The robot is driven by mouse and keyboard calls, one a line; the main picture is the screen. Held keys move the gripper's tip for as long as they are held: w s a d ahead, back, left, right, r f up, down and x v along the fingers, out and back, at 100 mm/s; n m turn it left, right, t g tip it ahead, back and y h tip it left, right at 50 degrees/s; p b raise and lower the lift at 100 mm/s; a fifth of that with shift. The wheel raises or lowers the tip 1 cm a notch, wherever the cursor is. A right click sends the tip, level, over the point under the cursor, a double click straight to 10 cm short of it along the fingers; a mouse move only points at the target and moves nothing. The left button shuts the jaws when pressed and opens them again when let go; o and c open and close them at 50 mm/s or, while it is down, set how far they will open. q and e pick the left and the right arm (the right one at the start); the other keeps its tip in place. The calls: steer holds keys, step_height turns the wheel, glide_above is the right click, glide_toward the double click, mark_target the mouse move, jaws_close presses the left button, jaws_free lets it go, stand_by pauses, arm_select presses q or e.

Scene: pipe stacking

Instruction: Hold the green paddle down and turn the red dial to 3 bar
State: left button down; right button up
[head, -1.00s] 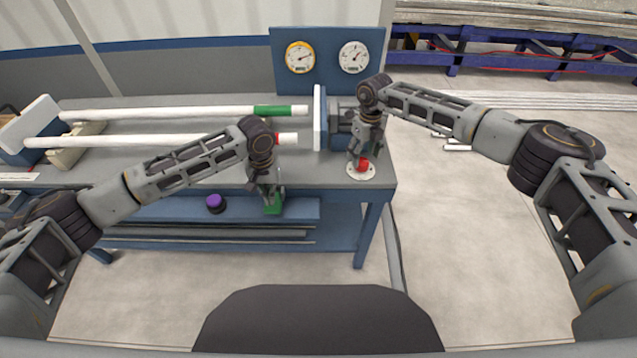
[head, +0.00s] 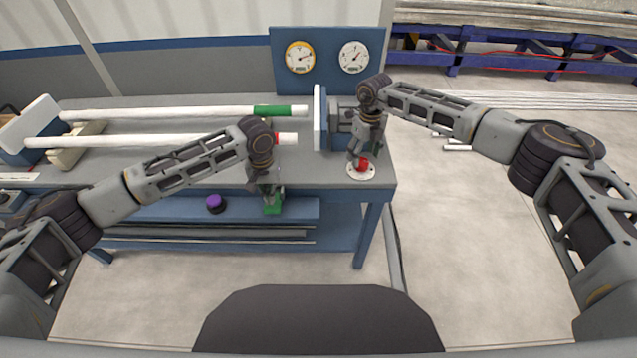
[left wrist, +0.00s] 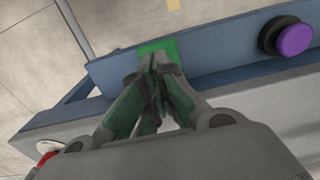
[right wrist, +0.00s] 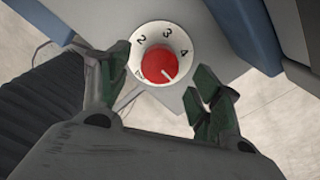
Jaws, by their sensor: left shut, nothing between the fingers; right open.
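The green paddle (head: 272,207) sits at the bench's front, on the blue beam below the top. My left gripper (head: 268,188) is shut and empty, its tips over the paddle. The left wrist view shows the tips (left wrist: 158,60) against the green plate (left wrist: 155,48); I cannot tell how far it is pressed. The red dial (head: 363,165) stands on a white disc at the bench's right front corner. My right gripper (head: 362,152) is open above it. In the right wrist view its fingers flank the red dial (right wrist: 157,66), whose white mark points lower right, past the 4.
A yellow-rimmed gauge (head: 300,57) and a white gauge (head: 354,57) hang on the blue panel. A purple button (head: 215,203) is left of the paddle. Two white pipes (head: 180,113) lie on the bench left of the blue clamp block (head: 337,125). Open floor lies right of the bench.

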arm_select(q)
steer(key=shift+f, duration=0.4)
steer(key=shift+f, duration=2.05)
steer(key=shift+s+f, duration=0.15)
steer(key=shift+f, duration=0.1)
stand_by(0.4)
